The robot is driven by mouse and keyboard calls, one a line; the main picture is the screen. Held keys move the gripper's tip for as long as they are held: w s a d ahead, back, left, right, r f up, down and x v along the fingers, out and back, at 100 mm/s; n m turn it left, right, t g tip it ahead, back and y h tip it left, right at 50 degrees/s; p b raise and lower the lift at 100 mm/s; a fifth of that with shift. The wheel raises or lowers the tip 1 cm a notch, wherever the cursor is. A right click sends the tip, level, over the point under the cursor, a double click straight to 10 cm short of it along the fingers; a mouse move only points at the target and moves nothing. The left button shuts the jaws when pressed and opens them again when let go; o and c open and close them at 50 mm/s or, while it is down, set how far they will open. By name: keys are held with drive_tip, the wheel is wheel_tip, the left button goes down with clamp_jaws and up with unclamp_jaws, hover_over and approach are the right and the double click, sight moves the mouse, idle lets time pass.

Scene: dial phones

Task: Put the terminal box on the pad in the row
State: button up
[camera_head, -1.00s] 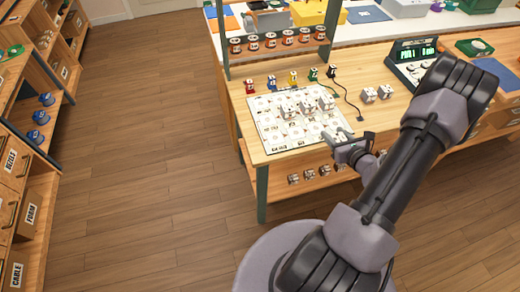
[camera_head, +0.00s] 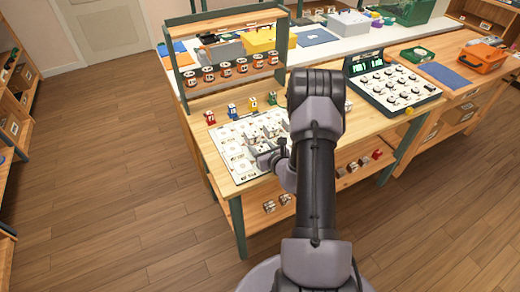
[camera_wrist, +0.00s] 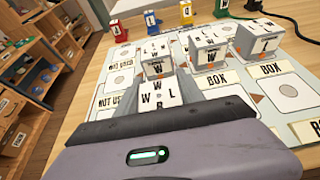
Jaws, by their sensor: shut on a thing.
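My gripper (camera_head: 274,154) is at the near right side of the white layout board (camera_head: 232,163) on the wooden bench. In the wrist view, it is shut on a small white terminal box (camera_wrist: 158,91) marked with W and L letters. Other white lettered boxes stand on the board just beyond it: one (camera_wrist: 155,60) close behind, one (camera_wrist: 208,47) to its right and one (camera_wrist: 257,38) further right. The board has square pads with round marks, such as an empty one (camera_wrist: 289,90) at right, and BOX labels. I cannot tell whether the held box touches the board.
Red (camera_head: 210,117), blue (camera_head: 232,110) and yellow (camera_head: 253,104) small pieces stand behind the board. A keypad console (camera_head: 392,85) stands to the right. My arm hides part of the bench.

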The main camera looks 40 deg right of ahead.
drive_tip(key=shift+f, duration=0.15)
drive_tip(key=o, duration=1.4)
